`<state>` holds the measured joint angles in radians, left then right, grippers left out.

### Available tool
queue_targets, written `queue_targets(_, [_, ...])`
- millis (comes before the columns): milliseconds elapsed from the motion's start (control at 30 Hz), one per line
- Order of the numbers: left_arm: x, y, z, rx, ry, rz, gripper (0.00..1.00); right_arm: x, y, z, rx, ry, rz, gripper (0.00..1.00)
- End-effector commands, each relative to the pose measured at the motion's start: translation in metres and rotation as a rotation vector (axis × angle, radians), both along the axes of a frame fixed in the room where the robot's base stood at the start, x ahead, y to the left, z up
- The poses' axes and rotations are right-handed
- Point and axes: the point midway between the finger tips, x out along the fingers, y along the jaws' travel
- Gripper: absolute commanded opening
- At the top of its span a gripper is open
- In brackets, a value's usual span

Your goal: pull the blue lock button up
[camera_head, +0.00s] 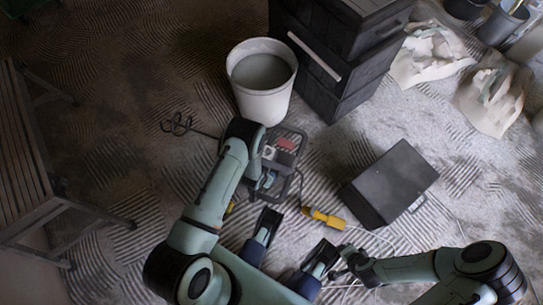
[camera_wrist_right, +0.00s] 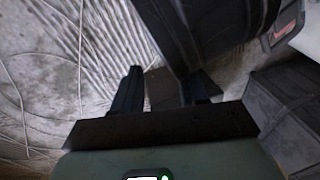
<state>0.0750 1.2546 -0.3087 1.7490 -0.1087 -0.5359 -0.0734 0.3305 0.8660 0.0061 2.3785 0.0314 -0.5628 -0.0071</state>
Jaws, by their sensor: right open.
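I cannot make out a blue lock button for certain in either view. My left arm reaches from the lower left up beside the white bucket. Its pale green hand seems to end over a black-framed item (camera_head: 289,190) with a red patch, and its fingers are too small to read. My right gripper (camera_head: 340,262) is low in the head view, near the bottom middle. In the right wrist view its two black fingers (camera_wrist_right: 165,82) stand apart. A dark grey surface shows between them, and I cannot tell whether they touch it.
A white bucket (camera_head: 262,92) of grey plaster stands beside a black drawer stack (camera_head: 330,70). A dark grey box (camera_head: 392,185) and a yellow-handled tool (camera_head: 324,217) lie on the ridged floor. A slatted bench (camera_head: 22,150) is at left. Pale cables cross the floor in the wrist view.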

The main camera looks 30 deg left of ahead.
Motion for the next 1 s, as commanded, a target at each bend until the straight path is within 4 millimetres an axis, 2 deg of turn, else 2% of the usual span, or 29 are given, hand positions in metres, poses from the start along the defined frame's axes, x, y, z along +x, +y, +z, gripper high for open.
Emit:
queue_targets(33, [0.003, 0.0, -0.012, -0.001, 0.002, 0.0, 0.64, -0.008, -0.001, -0.01, 0.002, 0.028, -0.002, 0.43])
queue_targets(200, [0.016, 0.0, -0.045, -0.001, 0.003, 0.001, 0.64, -0.036, -0.005, -0.034, 0.007, 0.124, -0.009, 0.43])
queue_targets(500, [0.036, 0.0, -0.092, -0.001, 0.003, 0.001, 0.64, -0.084, -0.011, -0.061, 0.018, 0.28, -0.023, 0.43])
queue_targets(700, [0.042, 0.0, -0.105, -0.002, 0.003, 0.001, 0.64, -0.098, -0.012, -0.066, 0.022, 0.327, -0.028, 0.43])
queue_targets(1000, [0.042, 0.0, -0.106, -0.002, 0.004, 0.001, 0.64, -0.1, -0.012, -0.066, 0.022, 0.333, -0.027, 0.43])
